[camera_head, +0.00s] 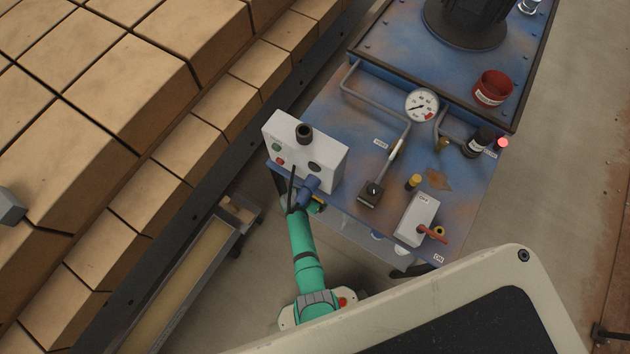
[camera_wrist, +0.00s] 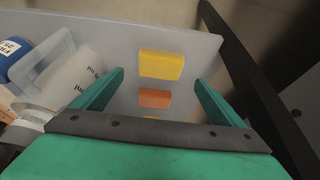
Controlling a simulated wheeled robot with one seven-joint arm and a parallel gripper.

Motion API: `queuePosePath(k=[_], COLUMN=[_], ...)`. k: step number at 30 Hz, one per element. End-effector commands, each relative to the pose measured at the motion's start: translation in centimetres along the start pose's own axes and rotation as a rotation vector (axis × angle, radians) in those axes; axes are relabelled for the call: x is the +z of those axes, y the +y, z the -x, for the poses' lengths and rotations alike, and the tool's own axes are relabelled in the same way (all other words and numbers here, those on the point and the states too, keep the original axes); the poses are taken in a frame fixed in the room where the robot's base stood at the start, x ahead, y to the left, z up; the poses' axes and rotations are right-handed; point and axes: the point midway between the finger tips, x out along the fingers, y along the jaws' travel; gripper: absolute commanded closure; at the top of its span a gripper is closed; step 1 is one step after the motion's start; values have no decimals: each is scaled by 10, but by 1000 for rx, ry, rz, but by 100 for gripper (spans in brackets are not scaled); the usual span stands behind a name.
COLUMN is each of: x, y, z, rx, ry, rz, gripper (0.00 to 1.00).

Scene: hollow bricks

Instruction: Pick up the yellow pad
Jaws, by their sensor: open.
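A yellow pad (camera_wrist: 162,65) lies on a pale grey surface (camera_wrist: 205,48) in the wrist view. An orange pad (camera_wrist: 155,98) is just below it in the picture, and a second yellow block (camera_wrist: 158,120) is below that, partly hidden by my gripper's dark palm edge. My gripper (camera_wrist: 160,77) is open, with one green finger on each side of the pads and nothing held. The upper yellow pad sits between and slightly beyond the fingertips. In the head view, my green arm reaches to the near left edge of the blue table, where its end is largely hidden.
The blue table (camera_head: 340,120) carries a white button box (camera_head: 318,160), a gauge (camera_head: 421,106), a grey switch box (camera_head: 416,219) and a red cup (camera_head: 492,89). Brick stacks (camera_head: 120,85) stand left.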

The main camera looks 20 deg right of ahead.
Motion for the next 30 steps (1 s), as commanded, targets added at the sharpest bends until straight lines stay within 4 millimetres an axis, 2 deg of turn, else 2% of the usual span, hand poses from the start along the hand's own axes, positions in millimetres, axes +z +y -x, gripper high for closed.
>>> queuePosePath(k=[11, 22, 30], x=[-1, -1, 0], y=[1, 0, 0], z=[-20, -55, -64], rx=[1, 1, -1], ry=[-1, 0, 0], rz=[-4, -1, -1], gripper=[8, 8, 8])
